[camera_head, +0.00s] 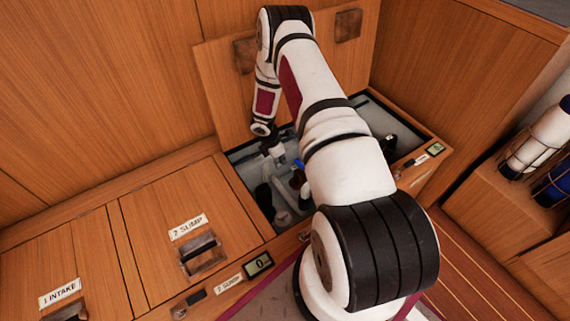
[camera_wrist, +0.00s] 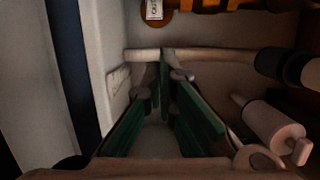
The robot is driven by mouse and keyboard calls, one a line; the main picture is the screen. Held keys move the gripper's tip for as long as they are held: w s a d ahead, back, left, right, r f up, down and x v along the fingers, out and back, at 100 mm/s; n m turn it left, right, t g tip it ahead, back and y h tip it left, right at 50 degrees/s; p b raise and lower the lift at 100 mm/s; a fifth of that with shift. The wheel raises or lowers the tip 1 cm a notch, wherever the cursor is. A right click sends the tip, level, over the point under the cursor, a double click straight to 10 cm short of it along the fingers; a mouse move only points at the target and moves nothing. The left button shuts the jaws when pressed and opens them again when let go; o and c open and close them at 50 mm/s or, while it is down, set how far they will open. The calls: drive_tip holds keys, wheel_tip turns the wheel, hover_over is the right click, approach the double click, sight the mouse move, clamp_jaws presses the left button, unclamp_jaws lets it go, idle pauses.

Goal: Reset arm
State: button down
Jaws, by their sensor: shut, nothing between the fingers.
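My arm reaches over an open locker (camera_head: 246,201) in the head view and bends down into it. My gripper (camera_head: 272,148) is at the locker's back left, partly hidden by dimness and pipes. In the wrist view my gripper (camera_wrist: 164,78) shows green-edged fingers, shut and empty, pointing toward a pale horizontal pipe (camera_wrist: 205,55). Whether the fingers touch the pipe cannot be told.
The raised lid (camera_head: 215,75) stands behind my arm. A blue handle (camera_head: 299,163) and a white cylinder (camera_wrist: 272,128) are inside the locker. The closed sump hatch (camera_head: 150,210) is left. Bottles (camera_head: 535,138) stand at right. Locker walls leave little room.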

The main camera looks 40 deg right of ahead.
drive_tip(key=shift+p+v, duration=0.5)
drive_tip(key=shift+v, duration=1.4)
